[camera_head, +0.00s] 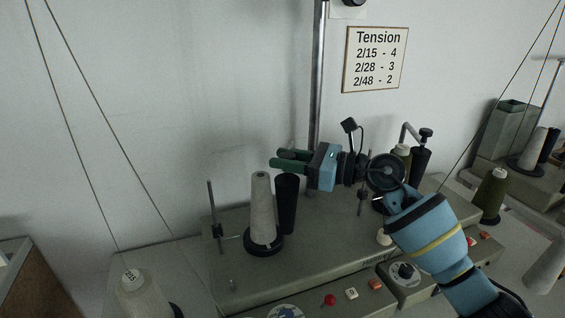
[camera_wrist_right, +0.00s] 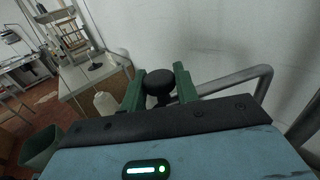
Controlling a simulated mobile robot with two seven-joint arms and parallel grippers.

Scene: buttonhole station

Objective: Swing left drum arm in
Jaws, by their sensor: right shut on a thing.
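My right gripper (camera_head: 279,159) reaches in from the right in the head view, with its green fingers above a dark cone. In the right wrist view its two green fingers (camera_wrist_right: 159,84) are shut on a black knob (camera_wrist_right: 160,92). A bent grey metal rod (camera_wrist_right: 250,73), apparently the left drum arm, shows just right of the knob. In the head view the fingers hide most of that arm. The right drum arm (camera_head: 408,130), a bent rod with a black knob (camera_head: 426,133), stands further right, partly behind my arm. My left gripper is not in view.
A pale thread cone (camera_head: 262,205) and a black cone (camera_head: 287,203) stand on the grey machine (camera_head: 330,245) under the gripper. A vertical metal post (camera_head: 317,80) rises close behind it. A thin upright rod (camera_head: 214,210) stands at left. The wall carries a tension sign (camera_head: 375,59).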

